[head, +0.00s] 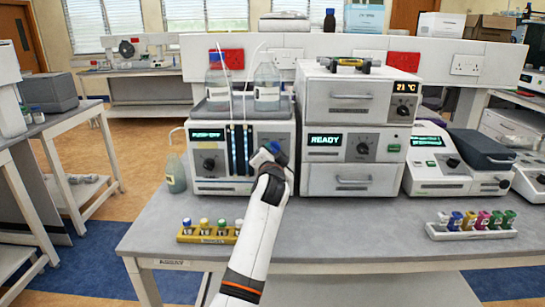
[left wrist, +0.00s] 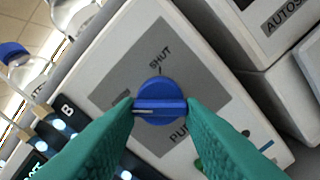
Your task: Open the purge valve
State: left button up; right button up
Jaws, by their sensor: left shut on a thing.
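The purge valve is a round blue knob (left wrist: 161,88) with a raised bar across it, on a grey label panel (left wrist: 135,65) of the pump unit (head: 222,186). The panel reads SHUT above the knob and "PU…" below it, partly hidden by a finger. My left gripper (left wrist: 160,108) is shut on the knob's bar, one green finger at each end. A white line on the bar lies toward the left finger in the left wrist view. In the head view my left gripper (head: 268,154) is at the pump's front right and hides most of the knob. My right gripper is not in view.
Two bottles (head: 267,88) with tubes stand on the pump. The READY oven unit (head: 345,150) stands close on its right. A yellow vial rack (head: 208,236) lies left of my arm, and a white vial rack (head: 470,232) at the right. The bench's front middle is clear.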

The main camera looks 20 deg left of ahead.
pick_arm(q)
jog(key=shift+f, duration=0.1)
dwell(0.3)
jog(key=o, duration=1)
jog(key=shift+s, duration=0.1)
jog(key=v, duration=1.2)
jog(key=shift+b, duration=0.35)
